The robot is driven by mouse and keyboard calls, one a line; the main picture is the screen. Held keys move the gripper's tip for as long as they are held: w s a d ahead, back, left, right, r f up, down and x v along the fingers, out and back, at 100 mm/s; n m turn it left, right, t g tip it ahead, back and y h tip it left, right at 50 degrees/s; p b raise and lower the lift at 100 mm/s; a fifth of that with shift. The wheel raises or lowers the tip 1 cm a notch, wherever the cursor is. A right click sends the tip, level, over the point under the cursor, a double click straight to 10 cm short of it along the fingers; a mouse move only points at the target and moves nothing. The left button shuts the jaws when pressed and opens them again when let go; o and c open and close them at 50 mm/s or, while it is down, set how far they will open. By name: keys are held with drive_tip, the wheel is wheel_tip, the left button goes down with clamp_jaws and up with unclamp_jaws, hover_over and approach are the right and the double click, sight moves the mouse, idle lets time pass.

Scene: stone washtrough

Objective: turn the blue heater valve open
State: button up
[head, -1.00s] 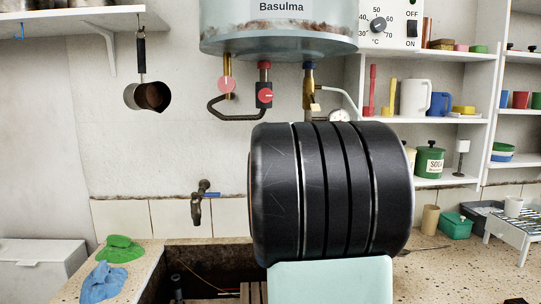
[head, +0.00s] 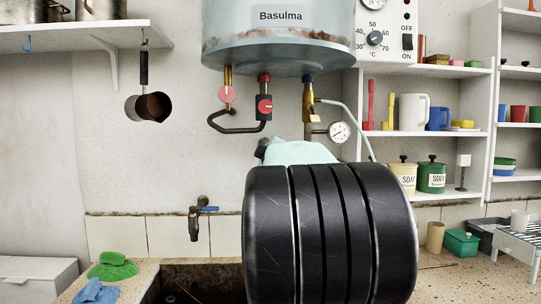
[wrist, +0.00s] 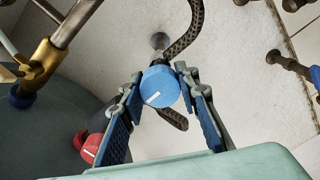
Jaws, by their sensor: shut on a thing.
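The blue heater valve knob (wrist: 160,86) is round with a short white mark on its face, in the middle of the wrist view. My gripper (wrist: 160,76) has one finger on each side of it and is shut on it. The white mark sits low on the face and slants slightly. In the head view the blue knob and my fingers are hidden behind my arm.
A brass valve (head: 309,100) hangs right of the red knobs, and a round gauge (head: 339,132) is beside it. One red knob (wrist: 91,147) is near my left finger in the wrist view. A wall tap (head: 196,220) is at lower left. Shelves with mugs and tins stand right.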

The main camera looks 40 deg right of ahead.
idle(0.3)
drive_tip(key=o, duration=1.2)
drive_tip(key=shift+c, duration=0.2)
drive_tip(key=v, duration=0.7)
drive_tip(key=shift+s, duration=0.25)
drive_tip(key=shift+a+p, duration=0.1)
drive_tip(key=shift+p, duration=0.25)
